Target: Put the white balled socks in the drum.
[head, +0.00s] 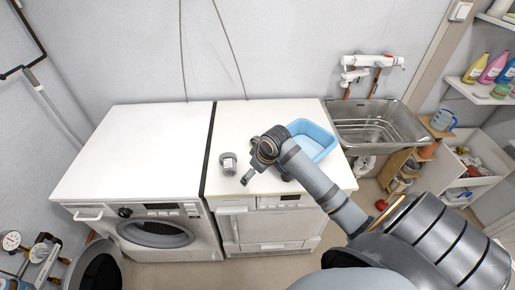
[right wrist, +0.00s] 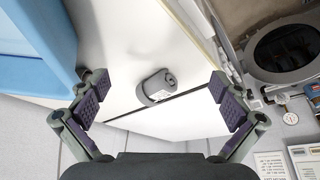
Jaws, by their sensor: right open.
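No white balled socks can be made out. A small grey roll or cylinder with a pale patch (head: 229,163) lies on the right machine's white top, near its front left. My right gripper (head: 246,179) is over that top, just right of the grey thing. In the right wrist view the grey thing (right wrist: 156,87) shows between the spread, empty fingers, beyond their tips. The left machine has a round dark drum opening (head: 155,234) in its front; its inside is hidden. My left gripper is not in view.
A blue basin (head: 333,154) stands behind my right arm and shows at the left of the right wrist view. A steel sink (head: 415,135) is at the right. The left machine's top (head: 135,150) is clear. A grey ring with a dark middle (head: 97,268) is at lower left.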

